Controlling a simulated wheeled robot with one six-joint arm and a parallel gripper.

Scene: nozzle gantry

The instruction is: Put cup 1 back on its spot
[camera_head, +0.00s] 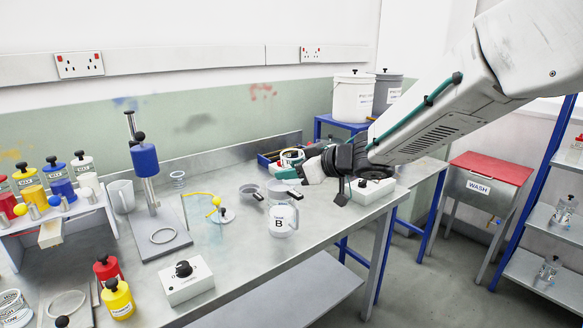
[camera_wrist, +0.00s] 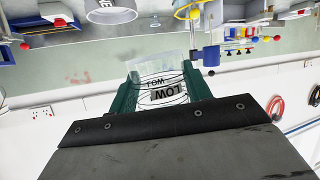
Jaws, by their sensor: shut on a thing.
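My gripper (camera_head: 297,163) is above the far right part of the metal bench, its green fingers shut on a clear cup (camera_head: 291,157). In the wrist view the cup (camera_wrist: 163,82) sits between both fingers (camera_wrist: 164,92) and bears the word LOW and dark lines. I see no number 1 on it. A similar banded cup (camera_head: 12,308) stands at the bench's near left. A flat ring (camera_head: 163,235) marks the base of the blue-headed stand, and another ring (camera_head: 66,304) lies on a plate at the lower left. I cannot tell which place is the cup's spot.
A clear jug marked B (camera_head: 283,222) stands on the bench below my gripper, near small pans (camera_head: 278,190). A white control box with a black knob (camera_head: 185,280) is at the front edge. Red (camera_head: 108,268) and yellow bottles (camera_head: 118,299) stand left. Bare bench lies mid-front.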

